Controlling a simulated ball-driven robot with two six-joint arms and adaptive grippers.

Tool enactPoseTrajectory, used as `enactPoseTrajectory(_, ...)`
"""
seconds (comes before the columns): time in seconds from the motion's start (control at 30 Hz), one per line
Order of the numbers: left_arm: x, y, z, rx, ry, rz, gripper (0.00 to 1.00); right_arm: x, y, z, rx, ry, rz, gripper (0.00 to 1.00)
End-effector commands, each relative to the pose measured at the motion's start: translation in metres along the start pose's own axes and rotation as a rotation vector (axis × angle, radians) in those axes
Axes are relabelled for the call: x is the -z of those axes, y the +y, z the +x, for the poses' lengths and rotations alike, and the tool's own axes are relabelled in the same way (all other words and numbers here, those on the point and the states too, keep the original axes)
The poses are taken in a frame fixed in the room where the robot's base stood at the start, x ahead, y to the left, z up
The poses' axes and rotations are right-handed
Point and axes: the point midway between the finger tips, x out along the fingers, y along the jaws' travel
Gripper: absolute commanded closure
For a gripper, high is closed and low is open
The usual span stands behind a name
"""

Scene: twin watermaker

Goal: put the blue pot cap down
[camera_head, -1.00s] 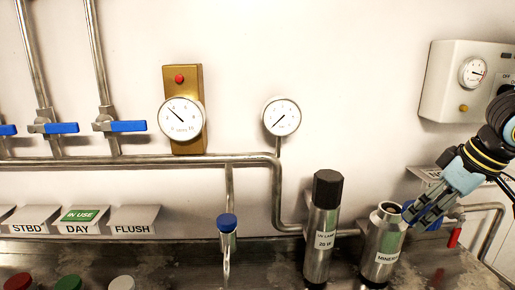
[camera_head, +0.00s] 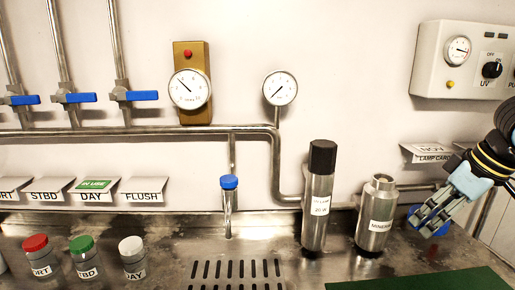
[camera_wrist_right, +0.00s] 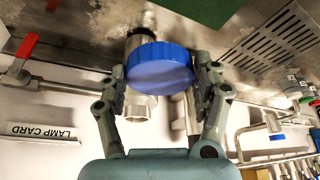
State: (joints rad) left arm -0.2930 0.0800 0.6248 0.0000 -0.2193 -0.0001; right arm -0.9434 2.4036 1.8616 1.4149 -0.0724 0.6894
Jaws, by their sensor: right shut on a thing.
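The blue pot cap (camera_head: 443,229) is held between the fingers of my right gripper (camera_head: 428,218), which partly hide it in the head view. In the right wrist view the cap (camera_wrist_right: 158,66) sits between the two fingertips of the right gripper (camera_wrist_right: 160,82), its ribbed rim and flat blue face showing. The uncapped metal pot labelled MINERA… (camera_head: 378,207) stands upright just left of the gripper. I cannot tell whether the cap touches the steel counter (camera_head: 285,243). My left gripper is not in view.
A black-topped UV lamp cylinder (camera_head: 318,205) stands left of the pot. A green mat (camera_head: 425,283) lies in front, beside a slotted drain (camera_head: 237,270). A lamp card holder (camera_head: 432,153) is on the wall behind. Pots with red, green and white caps stand at left.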

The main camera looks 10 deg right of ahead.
Motion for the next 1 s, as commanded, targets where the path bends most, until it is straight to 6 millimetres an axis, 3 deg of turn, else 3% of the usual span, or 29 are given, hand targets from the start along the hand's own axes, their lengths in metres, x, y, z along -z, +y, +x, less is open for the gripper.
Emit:
enactPoseTrajectory(0.4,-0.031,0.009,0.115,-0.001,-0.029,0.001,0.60,-0.048,0.000,0.113,0.004,-0.012,0.002,0.79)
enactPoseTrajectory(0.5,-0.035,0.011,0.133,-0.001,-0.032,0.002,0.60,-0.056,0.000,0.131,0.005,-0.016,0.002,0.79)
enactPoseTrajectory(0.63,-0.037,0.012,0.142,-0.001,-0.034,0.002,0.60,-0.060,-0.001,0.141,0.006,-0.018,0.003,0.79)
enactPoseTrajectory(1.0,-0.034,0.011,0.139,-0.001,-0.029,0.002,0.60,-0.059,0.004,0.135,0.002,-0.014,0.011,0.79)
